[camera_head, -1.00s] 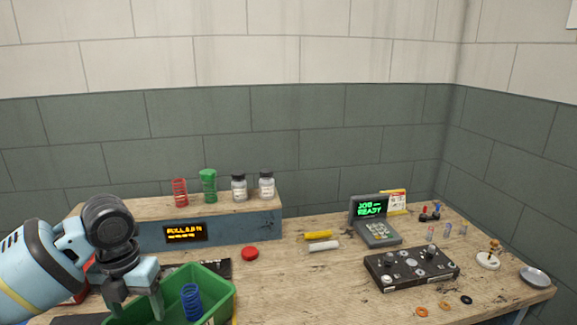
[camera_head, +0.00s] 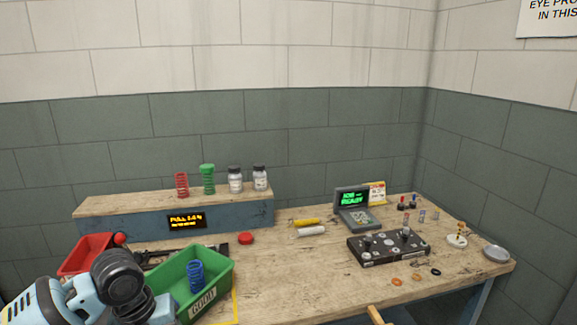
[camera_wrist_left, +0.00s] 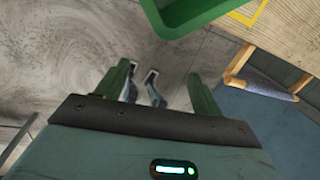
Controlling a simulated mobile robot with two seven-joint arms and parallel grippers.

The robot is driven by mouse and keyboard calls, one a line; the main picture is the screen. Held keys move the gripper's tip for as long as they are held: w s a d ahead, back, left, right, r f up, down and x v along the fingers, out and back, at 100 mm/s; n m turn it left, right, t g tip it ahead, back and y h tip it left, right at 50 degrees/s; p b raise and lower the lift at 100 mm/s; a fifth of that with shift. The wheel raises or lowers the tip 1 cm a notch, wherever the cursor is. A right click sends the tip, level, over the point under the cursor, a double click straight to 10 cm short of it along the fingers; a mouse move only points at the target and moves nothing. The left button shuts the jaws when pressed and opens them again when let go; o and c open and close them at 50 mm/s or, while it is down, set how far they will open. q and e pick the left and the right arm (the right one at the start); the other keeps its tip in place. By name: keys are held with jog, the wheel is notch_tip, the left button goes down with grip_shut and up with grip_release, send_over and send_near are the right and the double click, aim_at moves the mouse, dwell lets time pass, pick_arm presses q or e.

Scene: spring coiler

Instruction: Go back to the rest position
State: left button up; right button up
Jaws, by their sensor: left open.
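My left gripper (camera_wrist_left: 158,88) is open and empty in the left wrist view, above grey floor and beside the table edge. In the head view my left arm comes in at the lower left, with its wrist in front of the red bin; the fingertips are hard to make out there. A green bin (camera_head: 226,278) marked GOOD stands at the front left of the bench, right of my wrist. A blue spring (camera_head: 196,277) stands in it. The bin's edge also shows at the top of the left wrist view (camera_wrist_left: 185,22). My right gripper is not in view.
The wooden bench (camera_head: 300,275) has a clear middle. A red bin (camera_head: 83,252) is at the left. A shelf (camera_head: 130,203) holds springs and jars. A black device (camera_head: 388,247) and a display terminal (camera_head: 355,206) stand at the right. A wooden piece (camera_head: 377,316) shows at the front edge.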

pick_arm(q)
jog(key=s+d+f+n+t+h, duration=0.2)
jog(key=s+d+f+n, duration=0.25)
jog(key=f+n, duration=0.35)
jog(key=s+d+f+n+t+h, duration=0.2)
jog(key=s+d+f+n, duration=0.3)
jog(key=f, duration=0.4)
jog(key=s+a+f+n+t+y, duration=0.2)
jog(key=s+f+n, duration=0.1)
jog(key=s+n, duration=0.5)
jog(key=s+a+f+n+t+y, duration=0.1)
jog(key=s+f+n, duration=0.3)
jog(key=s+n, duration=0.5)
jog(key=s+a, duration=0.1)
jog(key=s, duration=0.2)
jog(key=shift+s+a+f+t+y+p, duration=0.25)
jog(key=shift+a+f+t+y+p, duration=0.05)
jog(key=shift+a+t+y+p, duration=0.1)
